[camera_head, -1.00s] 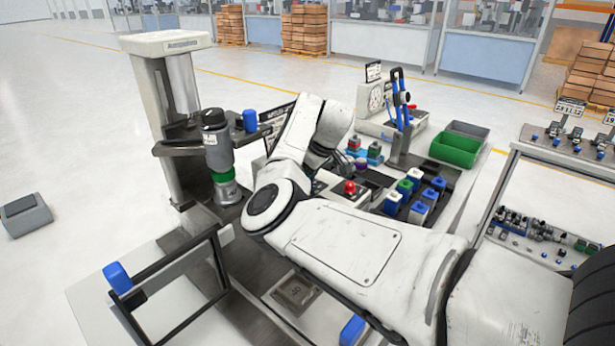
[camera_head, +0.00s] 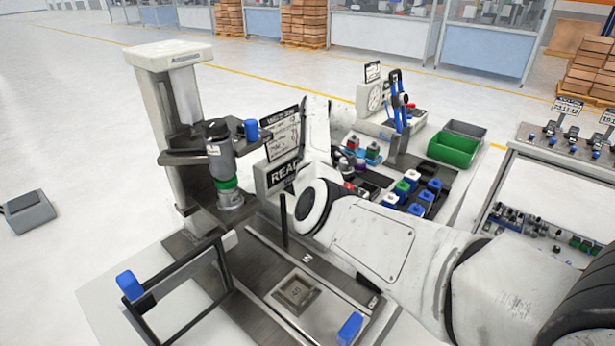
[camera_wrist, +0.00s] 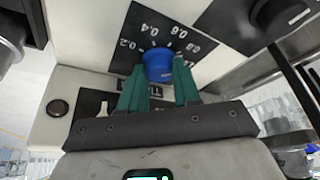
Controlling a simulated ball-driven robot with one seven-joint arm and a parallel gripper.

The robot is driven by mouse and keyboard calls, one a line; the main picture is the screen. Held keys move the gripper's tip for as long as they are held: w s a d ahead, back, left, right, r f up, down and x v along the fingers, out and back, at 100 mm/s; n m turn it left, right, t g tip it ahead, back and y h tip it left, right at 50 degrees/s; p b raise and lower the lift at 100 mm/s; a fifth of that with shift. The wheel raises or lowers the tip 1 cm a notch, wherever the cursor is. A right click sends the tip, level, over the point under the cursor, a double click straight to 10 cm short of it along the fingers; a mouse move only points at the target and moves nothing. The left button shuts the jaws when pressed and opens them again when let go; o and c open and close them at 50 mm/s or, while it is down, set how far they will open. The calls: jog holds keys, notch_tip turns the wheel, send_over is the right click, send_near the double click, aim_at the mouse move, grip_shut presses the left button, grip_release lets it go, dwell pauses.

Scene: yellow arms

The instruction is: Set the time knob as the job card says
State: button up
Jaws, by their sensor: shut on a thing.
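The time knob appears to be the blue knob (camera_wrist: 158,66) in the wrist view, on a dark dial plate (camera_wrist: 130,30) with white marks reading 0.2, 0.4 and upward. My gripper (camera_wrist: 160,72) has its two teal fingers on either side of this knob and is shut on it. The knob's pointer is not clear. In the head view my arm hides the gripper and knob. A white card (camera_head: 283,136) with printed lines, likely the job card, stands above a READY sign (camera_head: 284,173); its text is too small to read.
A second dark knob (camera_wrist: 282,14) is at the wrist view's upper right. A black round button (camera_wrist: 57,107) is on the panel's left. In the head view a grey-green cylinder (camera_head: 222,165) stands on the left machine.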

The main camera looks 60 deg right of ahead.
jog(key=shift+n+y, duration=0.3)
jog(key=shift+n, duration=0.4)
jog(key=o, duration=1.1)
jog(key=shift+c, duration=0.2)
jog(key=p+v, duration=0.1)
jog(key=v, duration=1)
jog(key=shift+w, duration=0.2)
jog(key=shift+d, duration=0.1)
